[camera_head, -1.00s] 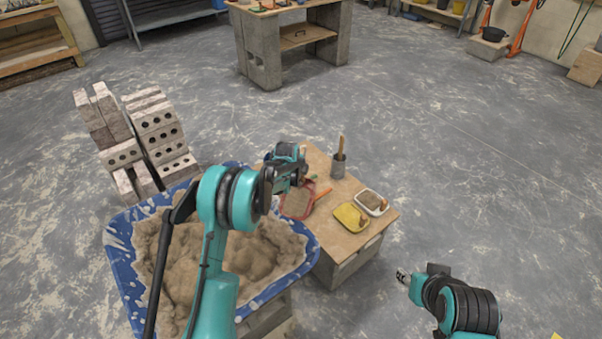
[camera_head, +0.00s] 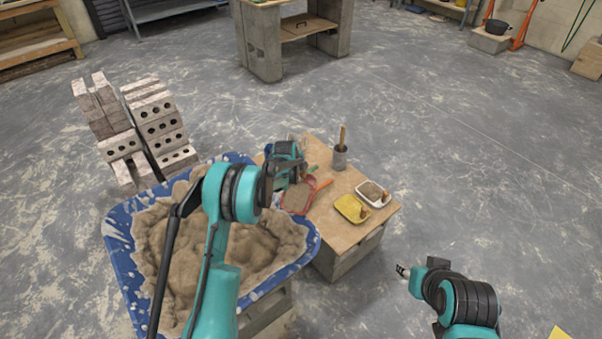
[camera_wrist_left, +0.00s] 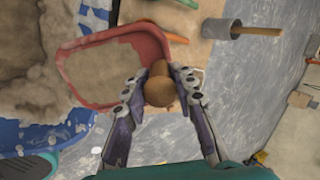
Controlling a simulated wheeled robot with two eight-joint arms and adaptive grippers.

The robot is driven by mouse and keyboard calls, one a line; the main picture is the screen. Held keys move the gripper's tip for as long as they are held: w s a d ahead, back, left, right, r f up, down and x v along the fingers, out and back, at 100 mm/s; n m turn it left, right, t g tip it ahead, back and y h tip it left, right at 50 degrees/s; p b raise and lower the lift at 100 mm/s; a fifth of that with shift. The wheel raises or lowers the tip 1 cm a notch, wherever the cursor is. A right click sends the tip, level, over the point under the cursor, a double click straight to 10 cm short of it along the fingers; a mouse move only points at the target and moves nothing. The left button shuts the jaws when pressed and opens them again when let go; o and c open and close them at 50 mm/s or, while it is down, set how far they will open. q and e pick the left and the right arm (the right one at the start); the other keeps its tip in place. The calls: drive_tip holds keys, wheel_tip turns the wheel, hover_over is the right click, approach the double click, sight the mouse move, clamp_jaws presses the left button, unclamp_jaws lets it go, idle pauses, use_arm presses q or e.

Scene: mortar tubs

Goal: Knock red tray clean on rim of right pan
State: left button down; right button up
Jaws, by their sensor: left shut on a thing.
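The red tray (camera_wrist_left: 125,38) is a shallow pan with a raised red rim and a rounded wooden handle (camera_wrist_left: 160,88). My left gripper (camera_wrist_left: 158,78) is shut on that handle, one finger on each side. Beige-grey material shows inside the tray. In the head view the tray (camera_head: 309,182) is at the table's left side, close to the blue tub; I cannot tell whether it touches either. A yellow pan (camera_head: 350,208) and a white pan (camera_head: 370,193) stand on the table to its right. My right gripper (camera_head: 401,270) is apart from the table, too small to judge.
A blue tub (camera_head: 122,235) full of mortar stands left of the wooden table (camera_head: 325,229). A grey pot (camera_head: 339,158) with a wooden handle in it stands at the table's back. Bricks (camera_head: 160,125) are stacked behind the tub.

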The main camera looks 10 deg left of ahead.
sight(301, 184)
use_arm(q)
wheel_tip(301, 184, down, 5)
drive_tip(key=b, duration=0.2)
drive_tip(key=shift+r+b, duration=0.1)
drive_tip(key=shift+b, duration=0.3)
drive_tip(key=shift+r+p, duration=0.25)
drive_tip(key=shift+p, duration=0.1)
wheel_tip(301, 184, up, 5)
drive_tip(key=shift+f+p, duration=0.1)
drive_tip(key=shift+p, duration=1.1)
drive_tip(key=shift+f, duration=0.1)
drive_tip(key=shift+s, duration=0.1)
